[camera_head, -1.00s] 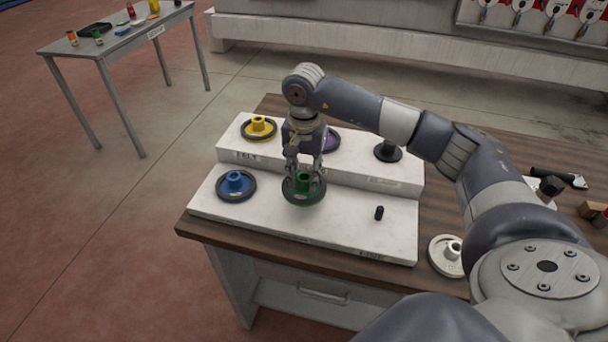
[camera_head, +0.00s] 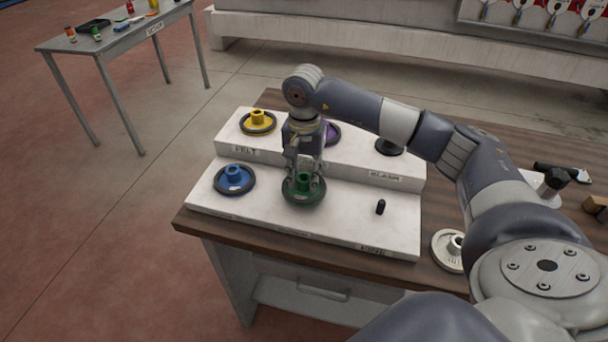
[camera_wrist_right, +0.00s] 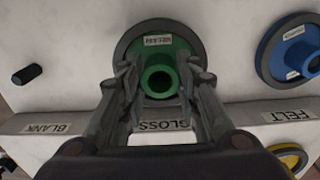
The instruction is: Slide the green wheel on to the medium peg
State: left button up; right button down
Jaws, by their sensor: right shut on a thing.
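The green wheel (camera_head: 296,197) has a dark rim and a raised green hub. It is at the middle of the white rack's front step, hub up. In the right wrist view the green wheel (camera_wrist_right: 172,38) faces me with its hub between the fingers. My right gripper (camera_head: 304,176) is shut on the hub from above; it also shows in the right wrist view (camera_wrist_right: 159,77). I cannot tell whether a peg is inside the wheel or whether it rests fully on the step. A bare black peg (camera_head: 380,207) stands right of it. My left gripper is out of view.
A blue wheel (camera_head: 234,180) sits left on the front step; yellow (camera_head: 257,122) and purple (camera_head: 332,133) wheels and a black piece (camera_head: 389,147) are on the back step. A grey-white wheel (camera_head: 447,250) lies on the wooden bench right of the rack. The front step around the bare peg is clear.

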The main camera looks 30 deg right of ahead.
jog(key=shift+f+b, duration=0.95)
jog(key=shift+f, duration=0.25)
jog(key=c, duration=1.1)
grip_release()
jog(key=shift+r, duration=0.1)
notch_tip(320, 180, up, 12)
